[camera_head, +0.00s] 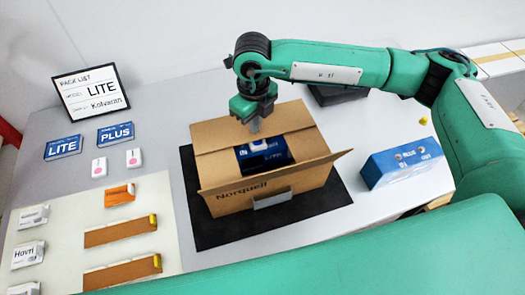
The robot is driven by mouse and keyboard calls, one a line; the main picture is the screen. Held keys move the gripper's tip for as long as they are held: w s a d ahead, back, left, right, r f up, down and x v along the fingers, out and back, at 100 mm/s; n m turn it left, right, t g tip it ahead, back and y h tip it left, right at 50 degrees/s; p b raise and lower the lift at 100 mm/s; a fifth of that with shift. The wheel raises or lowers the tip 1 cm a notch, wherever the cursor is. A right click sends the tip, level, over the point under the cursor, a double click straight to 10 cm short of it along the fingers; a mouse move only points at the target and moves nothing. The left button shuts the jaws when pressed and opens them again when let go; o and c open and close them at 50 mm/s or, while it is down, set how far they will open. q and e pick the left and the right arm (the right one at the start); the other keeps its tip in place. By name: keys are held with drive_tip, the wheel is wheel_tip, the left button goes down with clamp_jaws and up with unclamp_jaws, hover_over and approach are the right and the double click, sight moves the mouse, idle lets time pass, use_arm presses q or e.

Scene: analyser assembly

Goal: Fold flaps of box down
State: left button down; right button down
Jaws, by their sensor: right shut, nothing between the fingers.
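The open cardboard box (235,200) stands on a black mat (210,236), with dark lettering on its near wall. A far flap (215,134) and a near flap (335,158) stick outward. Brown panels at the left and right of the opening look folded inward. Between them show a blue item marked LITE (272,158) and a small white piece (259,143). My right gripper (254,126) is shut and empty, pointing down over the far flap. I cannot tell if it touches the flap. My left gripper is not in view.
A blue device (405,163) stands right of the mat. A pack list sign (90,92), LITE and PLUS cards (63,148), small white items and a light mat (125,220) with several parts are at left. A dark object (338,94) lies behind the box.

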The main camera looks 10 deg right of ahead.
wheel_tip(320, 180, up, 8)
drive_tip(key=p, duration=0.2)
drive_tip(key=shift+f, duration=0.25)
drive_tip(key=shift+s, duration=0.1)
